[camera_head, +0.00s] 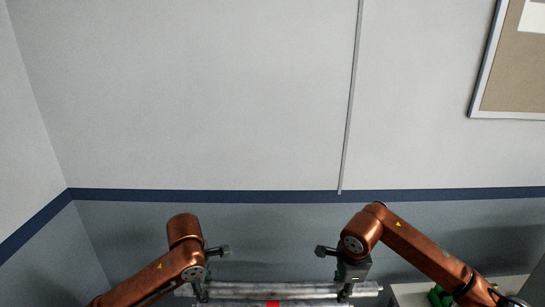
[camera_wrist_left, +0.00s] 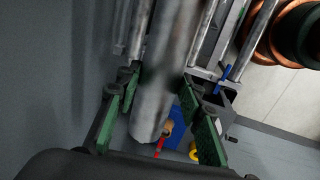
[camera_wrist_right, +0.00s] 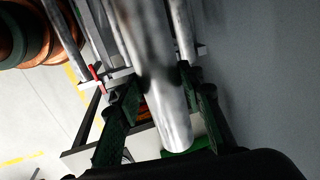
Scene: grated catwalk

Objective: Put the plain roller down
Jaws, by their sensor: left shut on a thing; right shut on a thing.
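The plain roller (camera_head: 300,289) is a grey metal cylinder lying level across the bottom of the head view. My left gripper (camera_head: 203,292) is shut on it near its left end. My right gripper (camera_head: 345,293) is shut on it near its right end. In the left wrist view the roller (camera_wrist_left: 160,75) runs between the green finger pads. In the right wrist view the roller (camera_wrist_right: 150,60) also passes between the green pads, its near end sticking out past them. Whether it touches anything below cannot be told.
Thinner metal bars (camera_wrist_left: 205,30) run beside the roller, with a blue piece (camera_wrist_left: 225,73) at one side and a red piece (camera_wrist_right: 97,73) at the other. A blue object (camera_wrist_left: 181,122) lies below. A wall (camera_head: 220,100) stands ahead, with a board (camera_head: 515,75) at right.

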